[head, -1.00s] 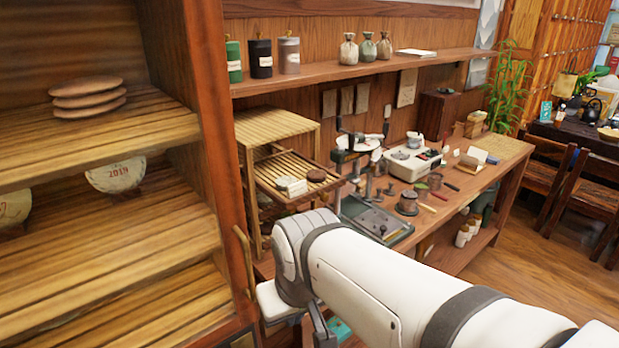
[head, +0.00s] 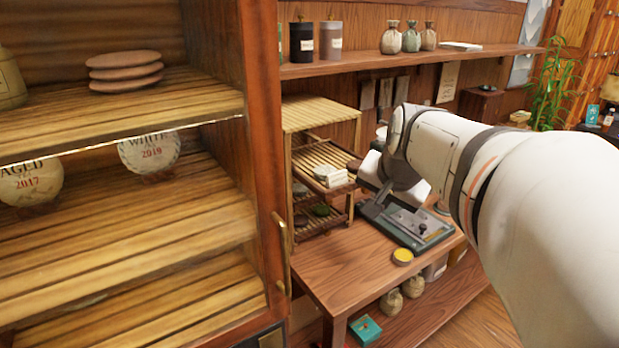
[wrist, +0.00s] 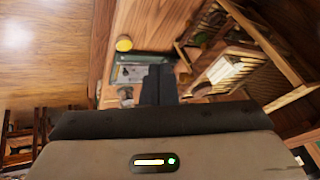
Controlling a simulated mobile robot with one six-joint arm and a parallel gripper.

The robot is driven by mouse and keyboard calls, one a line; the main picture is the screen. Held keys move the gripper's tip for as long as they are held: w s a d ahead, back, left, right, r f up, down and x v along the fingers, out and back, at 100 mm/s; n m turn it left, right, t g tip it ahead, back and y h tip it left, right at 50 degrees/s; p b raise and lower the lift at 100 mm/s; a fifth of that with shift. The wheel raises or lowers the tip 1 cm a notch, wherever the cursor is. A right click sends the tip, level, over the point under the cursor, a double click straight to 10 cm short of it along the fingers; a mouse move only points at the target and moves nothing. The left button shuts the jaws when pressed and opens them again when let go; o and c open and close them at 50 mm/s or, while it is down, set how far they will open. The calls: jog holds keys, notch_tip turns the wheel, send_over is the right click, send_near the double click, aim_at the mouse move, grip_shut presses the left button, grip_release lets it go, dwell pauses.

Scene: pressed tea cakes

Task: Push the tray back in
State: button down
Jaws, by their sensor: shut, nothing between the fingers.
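The slatted wooden tray (head: 324,154) sits in the upper part of a bamboo rack (head: 312,112) in the head view. Its right end sticks out past the rack's top. It carries a pale wrapped block (head: 331,177) and a dark round cake (head: 354,166) near that end. I see no clear contact with the tray.
A green-grey press board (head: 410,222) lies on the bench just right of the rack, with a yellow tin (head: 403,256) in front. A tall cabinet (head: 262,150) with a brass handle stands close on the left. A shelf (head: 420,62) runs above.

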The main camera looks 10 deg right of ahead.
jog(key=w+d+r+m+t, duration=0.1)
jog(key=w+d+r+m, duration=0.15)
jog(key=w+d, duration=0.2)
jog(key=w+a+r+p+x, duration=0.1)
jog(key=x, duration=1)
jog(key=shift+w+d+f+h+p, duration=0.25)
jog(key=shift+w+h+p, duration=0.1)
jog(key=shift+h+p, duration=0.05)
jog(key=shift+m, duration=0.25)
